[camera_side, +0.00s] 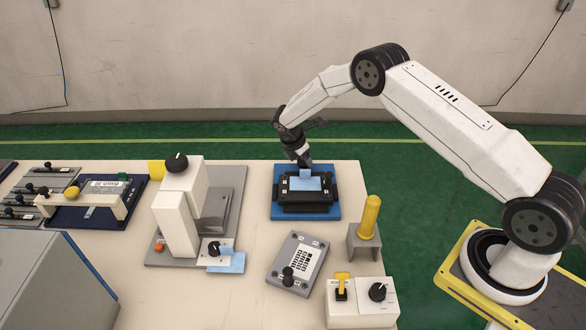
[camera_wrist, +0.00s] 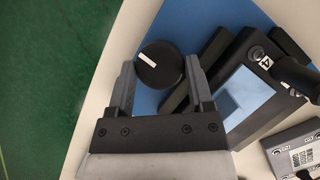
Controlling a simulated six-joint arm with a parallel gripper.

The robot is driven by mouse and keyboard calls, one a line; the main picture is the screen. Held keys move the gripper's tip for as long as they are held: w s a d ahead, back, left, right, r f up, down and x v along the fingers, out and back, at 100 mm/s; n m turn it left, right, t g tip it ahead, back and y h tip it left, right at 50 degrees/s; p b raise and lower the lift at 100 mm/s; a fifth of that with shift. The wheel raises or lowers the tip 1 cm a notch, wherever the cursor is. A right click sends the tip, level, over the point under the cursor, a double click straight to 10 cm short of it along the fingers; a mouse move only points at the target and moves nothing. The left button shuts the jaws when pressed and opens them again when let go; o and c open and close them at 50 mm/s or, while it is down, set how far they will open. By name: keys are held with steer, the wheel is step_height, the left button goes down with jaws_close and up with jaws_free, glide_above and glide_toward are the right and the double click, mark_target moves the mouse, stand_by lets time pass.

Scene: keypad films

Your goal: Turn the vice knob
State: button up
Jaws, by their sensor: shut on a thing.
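The vice knob (camera_wrist: 160,68) is a round black cap with a short white mark, seen from above in the wrist view. My gripper (camera_wrist: 158,66) has one finger on each side of it and is shut on it. In the side view my gripper (camera_side: 302,160) points down at the back edge of the vice, and the knob is hidden there. The black vice (camera_side: 306,208) sits on a blue base plate (camera_side: 278,212). A light blue piece (camera_side: 305,184) lies at its middle, also visible in the wrist view (camera_wrist: 240,95).
A grey keypad block (camera_side: 286,262) and a yellow-handled tool in a grey stand (camera_side: 369,215) stand in front of the vice. A white control box (camera_side: 360,308) is nearer the front. A white press (camera_side: 176,215) stands left. Bare table lies between press and vice.

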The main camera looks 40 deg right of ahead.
steer(key=m, duration=0.2)
steer(key=m+g, duration=0.1)
steer(key=m, duration=0.1)
steer(key=shift+w+m+g+y, duration=0.2)
steer(key=shift+m+g+y, duration=0.1)
steer(key=shift+m+y, duration=0.1)
steer(key=m, duration=0.2)
steer(key=m+g+y, duration=0.1)
steer(key=m, duration=0.2)
steer(key=shift+w+d+m+g+y, duration=0.1)
steer(key=shift+d+m+g+y, duration=0.05)
steer(key=shift+m+g+y, duration=0.15)
steer(key=m+y, duration=0.1)
steer(key=m, duration=0.4)
steer(key=shift+d+g+y, duration=0.15)
steer(key=shift+g+y, duration=0.15)
steer(key=shift+y, duration=0.1)
steer(key=shift+d+m+y, duration=0.1)
steer(key=shift+m+y, duration=0.8)
steer(key=shift+m, duration=1.5)
steer(key=o, duration=1.3)
steer(key=shift+c, duration=0.2)
steer(key=shift+r, duration=0.15)
